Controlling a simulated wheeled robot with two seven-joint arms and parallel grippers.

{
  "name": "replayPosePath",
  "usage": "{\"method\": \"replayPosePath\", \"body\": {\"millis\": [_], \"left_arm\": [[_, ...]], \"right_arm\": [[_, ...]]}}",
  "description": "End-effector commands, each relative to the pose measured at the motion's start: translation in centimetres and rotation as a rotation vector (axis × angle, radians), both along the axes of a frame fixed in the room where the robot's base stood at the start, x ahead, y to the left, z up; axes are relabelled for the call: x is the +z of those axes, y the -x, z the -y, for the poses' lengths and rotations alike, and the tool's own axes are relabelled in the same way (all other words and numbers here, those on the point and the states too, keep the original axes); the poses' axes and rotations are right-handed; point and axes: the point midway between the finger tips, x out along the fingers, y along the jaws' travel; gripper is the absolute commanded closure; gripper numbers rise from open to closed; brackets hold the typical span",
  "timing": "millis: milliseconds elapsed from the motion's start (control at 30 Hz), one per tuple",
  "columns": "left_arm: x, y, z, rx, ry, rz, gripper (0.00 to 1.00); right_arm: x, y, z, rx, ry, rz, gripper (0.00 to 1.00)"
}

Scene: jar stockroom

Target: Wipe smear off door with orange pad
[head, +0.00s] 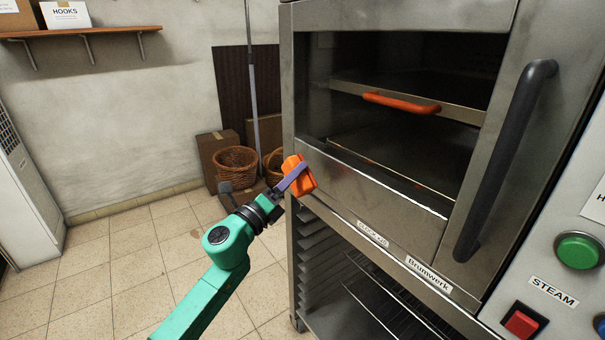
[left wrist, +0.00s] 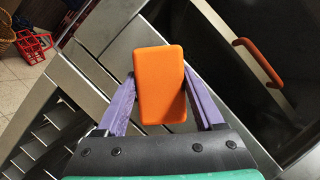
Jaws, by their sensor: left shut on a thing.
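My left gripper (head: 293,177) is shut on the orange pad (head: 303,174), near the lower left corner of the steel oven door (head: 385,208). In the left wrist view the orange pad (left wrist: 160,85) sits between the two purple fingers, with the door's steel frame and dark glass behind it. I cannot tell whether the pad touches the door. No smear stands out clearly on the door; pale marks show along the lower edge of the glass. My right gripper is not in view.
A dark vertical handle (head: 506,160) stands out at the door's right. An orange-red handle (head: 401,102) shows behind the glass. An open rack (head: 365,300) is below the door. Wicker baskets (head: 237,166) and a cardboard box (head: 216,152) stand by the wall. The tiled floor at left is clear.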

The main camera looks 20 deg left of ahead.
Motion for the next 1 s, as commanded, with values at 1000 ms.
{"method": "replayPosePath", "body": {"millis": [1000], "left_arm": [[0.0, 4.3, -3.5, -0.001, -0.001, 0.001, 0.75]], "right_arm": [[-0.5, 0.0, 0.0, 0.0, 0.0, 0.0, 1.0]]}}
